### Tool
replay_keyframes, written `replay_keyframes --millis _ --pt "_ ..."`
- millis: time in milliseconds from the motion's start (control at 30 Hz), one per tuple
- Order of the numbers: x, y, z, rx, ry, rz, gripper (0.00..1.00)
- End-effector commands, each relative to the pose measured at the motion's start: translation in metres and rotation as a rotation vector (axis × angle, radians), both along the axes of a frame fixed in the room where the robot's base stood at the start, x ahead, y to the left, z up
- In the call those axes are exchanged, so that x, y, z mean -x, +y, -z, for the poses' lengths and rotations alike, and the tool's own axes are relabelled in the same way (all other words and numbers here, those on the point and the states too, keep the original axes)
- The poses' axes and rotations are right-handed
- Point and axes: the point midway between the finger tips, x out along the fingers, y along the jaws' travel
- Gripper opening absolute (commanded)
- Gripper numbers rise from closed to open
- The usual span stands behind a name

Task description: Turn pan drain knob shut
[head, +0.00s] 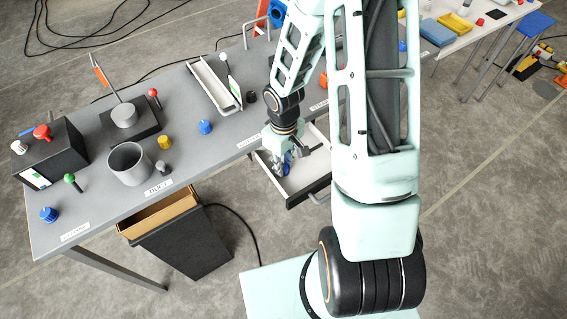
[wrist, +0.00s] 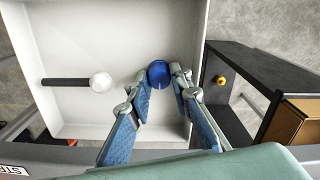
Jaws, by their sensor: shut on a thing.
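The pan (wrist: 75,45) is a wide white tray seen from above in the wrist view. It also shows in the head view (head: 312,172), beside the table's edge. The blue round knob (wrist: 159,74) is at the pan's right side. My gripper (wrist: 165,86) has its two blue-padded fingers shut on this knob, one on each side near the tips. In the head view my gripper (head: 284,165) reaches down into the pan, and my fingers partly hide the knob there.
A black lever with a white ball end (wrist: 101,81) lies across the pan's left part. A dark bin (head: 185,245) with a cardboard lining stands under the table. The grey table (head: 215,165) holds several knobs, a grey cup (head: 130,165) and a blue knob (head: 205,127).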

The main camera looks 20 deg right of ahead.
Motion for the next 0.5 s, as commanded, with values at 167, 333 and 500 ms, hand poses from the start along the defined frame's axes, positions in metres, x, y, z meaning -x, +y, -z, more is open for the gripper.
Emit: replay_keyframes --millis 167,333,500 --pt "-0.0004 0.0 -0.0003 0.0 -0.001 -0.001 0.35" --pt "-0.0001 0.0 -0.0002 0.0 0.0 0.0 0.37" --pt "0.0 0.0 -0.0001 0.0 0.0 0.001 0.37"
